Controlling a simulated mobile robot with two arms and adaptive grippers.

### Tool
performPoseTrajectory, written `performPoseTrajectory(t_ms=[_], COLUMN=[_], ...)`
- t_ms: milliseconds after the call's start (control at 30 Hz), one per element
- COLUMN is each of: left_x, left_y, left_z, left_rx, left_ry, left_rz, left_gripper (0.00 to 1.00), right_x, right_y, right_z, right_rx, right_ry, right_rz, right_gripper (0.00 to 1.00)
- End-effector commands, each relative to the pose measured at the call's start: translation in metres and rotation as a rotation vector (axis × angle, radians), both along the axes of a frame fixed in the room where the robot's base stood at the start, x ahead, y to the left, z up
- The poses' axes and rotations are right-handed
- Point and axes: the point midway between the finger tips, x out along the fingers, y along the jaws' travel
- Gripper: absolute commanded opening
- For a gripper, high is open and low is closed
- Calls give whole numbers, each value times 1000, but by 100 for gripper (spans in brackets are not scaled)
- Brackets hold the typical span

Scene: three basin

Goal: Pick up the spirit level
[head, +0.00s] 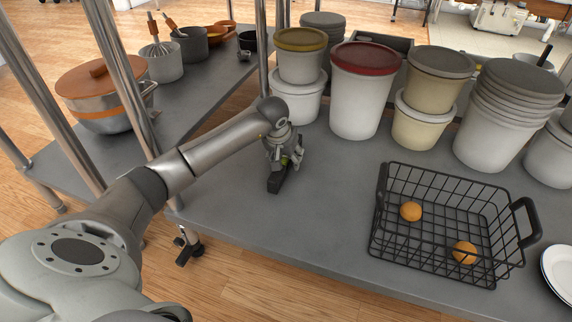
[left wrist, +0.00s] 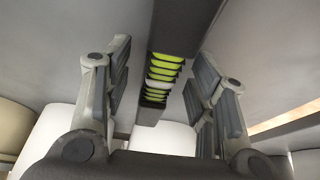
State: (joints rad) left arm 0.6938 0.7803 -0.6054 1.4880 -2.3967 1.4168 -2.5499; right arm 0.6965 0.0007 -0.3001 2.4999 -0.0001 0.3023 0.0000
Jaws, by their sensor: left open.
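The spirit level is a dark bar with bright green parts. In the head view the spirit level (head: 274,184) is on the grey surface, partly hidden by my left gripper (head: 284,162), which is right over it. In the left wrist view the spirit level (left wrist: 178,30) runs down between the two fingers of my left gripper (left wrist: 162,75). The fingers are apart, with a visible gap on each side of the bar. My right gripper is not in view.
Lidded tubs (head: 366,92) stand close behind my left gripper. A black wire basket (head: 440,175) with two oranges (head: 410,211) is to the right. Metal posts (head: 262,45) rise at the surface's left side. The grey surface (head: 315,205) between gripper and basket is clear.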

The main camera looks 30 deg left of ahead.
Motion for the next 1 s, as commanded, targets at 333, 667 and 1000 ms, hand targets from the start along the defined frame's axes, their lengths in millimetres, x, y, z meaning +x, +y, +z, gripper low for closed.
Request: performPoseTrajectory(t_ms=[333, 667, 1000], left_x=[0, 0, 0], left_y=[0, 0, 0], left_z=[0, 1, 5], left_rx=[0, 0, 1], left_ry=[0, -1, -2], left_rz=[0, 0, 0], left_gripper=[34, 0, 0], right_x=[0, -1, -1], right_y=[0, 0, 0], right_z=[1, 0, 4], right_rx=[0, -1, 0], right_ry=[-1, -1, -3], right_rz=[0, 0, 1], right_gripper=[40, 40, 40])
